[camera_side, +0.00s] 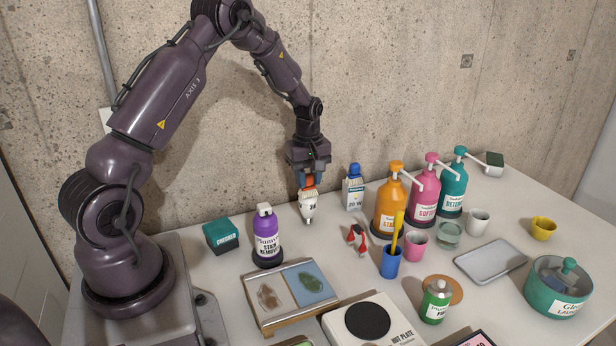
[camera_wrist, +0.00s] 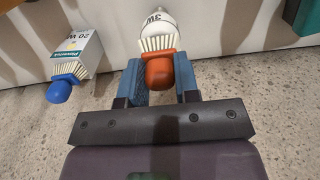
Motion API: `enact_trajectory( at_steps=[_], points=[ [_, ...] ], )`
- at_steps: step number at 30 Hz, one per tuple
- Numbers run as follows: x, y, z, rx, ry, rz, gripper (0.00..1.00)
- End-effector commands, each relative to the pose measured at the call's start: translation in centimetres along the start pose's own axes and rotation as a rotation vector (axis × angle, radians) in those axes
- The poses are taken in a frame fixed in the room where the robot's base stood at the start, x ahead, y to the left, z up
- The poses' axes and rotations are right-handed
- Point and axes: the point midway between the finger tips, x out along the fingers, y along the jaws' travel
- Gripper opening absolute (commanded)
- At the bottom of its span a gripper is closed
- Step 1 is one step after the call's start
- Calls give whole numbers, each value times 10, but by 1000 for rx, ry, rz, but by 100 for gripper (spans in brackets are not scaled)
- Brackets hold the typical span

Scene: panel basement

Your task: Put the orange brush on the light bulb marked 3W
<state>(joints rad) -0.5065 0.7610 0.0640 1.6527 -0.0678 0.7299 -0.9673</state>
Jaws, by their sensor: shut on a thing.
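My gripper (camera_side: 308,176) is shut on the orange brush (camera_wrist: 159,70), near the wall. In the wrist view its two blue fingers grip the orange knob from both sides, and the pale bristles face away from my gripper. The white light bulb marked 3W (camera_side: 308,204) is directly below the brush in the side view. The bulb also shows at the top of the wrist view (camera_wrist: 158,20), right against the bristles. I cannot tell whether bristles and bulb touch.
A box marked 20 W (camera_side: 353,192) with a blue brush (camera_wrist: 61,90) at its end stands to the right. A purple stain remover bottle (camera_side: 266,238) stands to the left, orange (camera_side: 391,205) and other pump bottles further right. A framed tray (camera_side: 265,323) lies in front.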

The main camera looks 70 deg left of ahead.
Motion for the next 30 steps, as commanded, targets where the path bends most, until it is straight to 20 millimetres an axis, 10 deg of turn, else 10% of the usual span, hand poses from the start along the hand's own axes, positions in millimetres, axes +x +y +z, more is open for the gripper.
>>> enact_trajectory(
  at_steps=[5,17,30],
  points=[
    [2,0,0,1,0,0,54],
    [-8,0,0,0,1,2,55],
    [-96,1,0,1,3,4,55]
  ],
)
